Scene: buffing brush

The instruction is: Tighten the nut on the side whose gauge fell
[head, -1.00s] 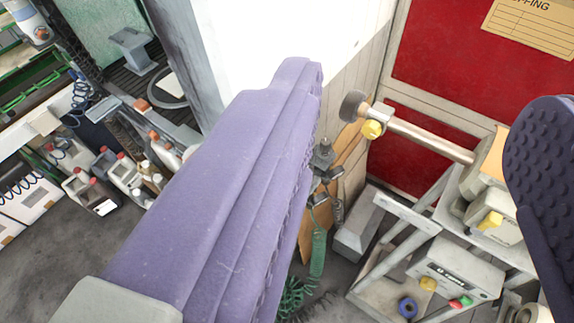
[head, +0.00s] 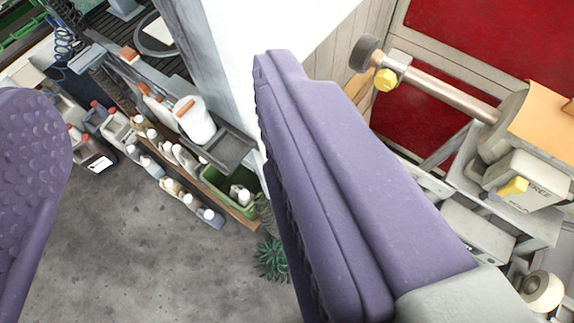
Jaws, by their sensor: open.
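My gripper (head: 155,95) is open and empty. One purple padded finger stands in the middle and the other is partly cut off at the left edge. To the right of the middle finger is a grey machine (head: 505,125) with a metal shaft (head: 445,93). The shaft has a dark round wheel (head: 364,54) at its end and a yellow nut-like piece (head: 386,80) just behind it. A second yellow piece (head: 513,186) sits on the pale box below. Both yellow pieces are outside the gap between my fingers. I cannot make out any gauge.
A white wall (head: 215,60) stands behind the middle finger. Bottles and jugs (head: 118,128) line a shelf at upper left, with a white bucket (head: 195,118) and green crate (head: 235,190). A plant (head: 272,258) is on the floor. Grey floor (head: 150,255) at lower left is open.

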